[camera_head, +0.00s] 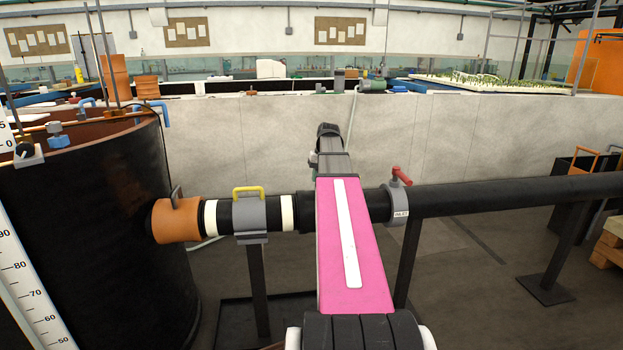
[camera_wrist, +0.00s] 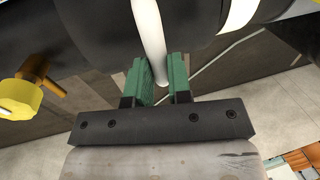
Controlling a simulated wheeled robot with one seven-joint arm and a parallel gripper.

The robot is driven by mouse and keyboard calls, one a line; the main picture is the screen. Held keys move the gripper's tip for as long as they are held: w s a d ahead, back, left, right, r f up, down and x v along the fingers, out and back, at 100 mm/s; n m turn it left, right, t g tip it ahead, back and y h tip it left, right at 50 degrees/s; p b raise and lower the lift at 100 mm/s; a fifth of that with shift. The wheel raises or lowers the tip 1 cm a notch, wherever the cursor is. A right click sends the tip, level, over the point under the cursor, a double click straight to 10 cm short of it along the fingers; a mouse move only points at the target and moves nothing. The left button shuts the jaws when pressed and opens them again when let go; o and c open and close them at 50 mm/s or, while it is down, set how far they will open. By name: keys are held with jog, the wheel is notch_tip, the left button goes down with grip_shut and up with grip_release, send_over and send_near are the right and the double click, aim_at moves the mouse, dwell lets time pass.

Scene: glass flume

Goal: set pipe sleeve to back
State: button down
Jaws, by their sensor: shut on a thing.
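The pipe sleeve (camera_head: 305,212) is a thick black collar on the horizontal black pipe in the head view, left of the grey flange with a red lever (camera_head: 402,180). My pink arm link crosses in front of it and hides its middle. In the wrist view the dark sleeve (camera_wrist: 195,38) fills the top, and a white bar-like handle (camera_wrist: 149,30) comes down from it. My gripper (camera_wrist: 160,72) has its green fingers shut on this white handle, one on each side. In the head view my gripper is hidden behind my arm.
A grey clamp with a yellow handle (camera_head: 248,210) sits between white rings on the pipe's left. An orange stub (camera_head: 176,219) joins the large dark tank (camera_head: 90,230). Pipe stands rise from the floor. A yellow knob (camera_wrist: 20,99) shows at left in the wrist view.

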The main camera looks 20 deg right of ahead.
jog(key=shift+d, duration=0.25)
jog(key=c, duration=1.1)
grip_release()
jog(key=shift+o, duration=0.2)
jog(key=shift+r, duration=0.1)
jog(key=v, duration=1)
jog(key=shift+r, duration=0.35)
jog(key=shift+s, duration=0.1)
